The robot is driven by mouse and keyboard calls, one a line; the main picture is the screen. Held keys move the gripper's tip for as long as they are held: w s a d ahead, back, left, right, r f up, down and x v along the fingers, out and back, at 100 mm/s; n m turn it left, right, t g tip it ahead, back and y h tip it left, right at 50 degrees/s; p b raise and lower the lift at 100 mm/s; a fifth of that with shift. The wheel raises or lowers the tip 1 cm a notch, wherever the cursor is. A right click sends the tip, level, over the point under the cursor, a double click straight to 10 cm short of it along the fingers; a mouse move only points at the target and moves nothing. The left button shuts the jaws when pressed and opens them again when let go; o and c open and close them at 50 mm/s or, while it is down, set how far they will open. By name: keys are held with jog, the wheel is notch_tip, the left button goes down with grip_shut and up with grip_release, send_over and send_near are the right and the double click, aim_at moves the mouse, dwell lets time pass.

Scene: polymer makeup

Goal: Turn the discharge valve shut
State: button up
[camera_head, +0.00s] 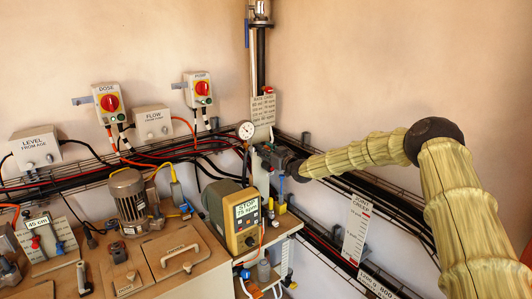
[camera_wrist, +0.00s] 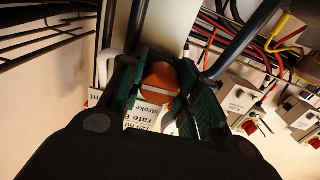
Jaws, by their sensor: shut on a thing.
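My gripper (camera_head: 266,150) reaches from the right to the pipework in the corner, just below the round gauge. In the wrist view, the green-padded fingers of my gripper (camera_wrist: 160,92) are closed on both sides of an orange-brown piece (camera_wrist: 158,82), which looks like the discharge valve's handle. The rest of the valve is hidden behind the fingers and the gripper body. In the head view my gripper covers the valve, so its angle cannot be told there.
A rate card (camera_head: 263,112) hangs just above my gripper. The pressure gauge (camera_head: 246,130) is close at its left. A pump with a display (camera_head: 246,212) stands below on the bench. Cable trays run along both walls.

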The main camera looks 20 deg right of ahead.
jog(key=n+b, duration=0.1)
jog(key=b, duration=0.1)
jog(key=n+b, duration=0.2)
jog(key=b, duration=0.1)
jog(key=shift+f, duration=0.3)
jog(key=n+b, duration=0.6)
jog(key=b, duration=0.2)
jog(key=shift+n+b, duration=0.3)
jog(key=shift+b, duration=0.05)
jog(key=n+b, duration=0.4)
jog(key=b, duration=0.1)
jog(key=shift+b, duration=0.35)
jog(key=n+b, duration=0.3)
jog(key=shift+r, duration=0.1)
jog(key=shift+r+n+b, duration=0.15)
jog(key=shift+n+b, duration=0.25)
jog(key=shift+b, duration=0.2)
jog(key=o, duration=1.1)
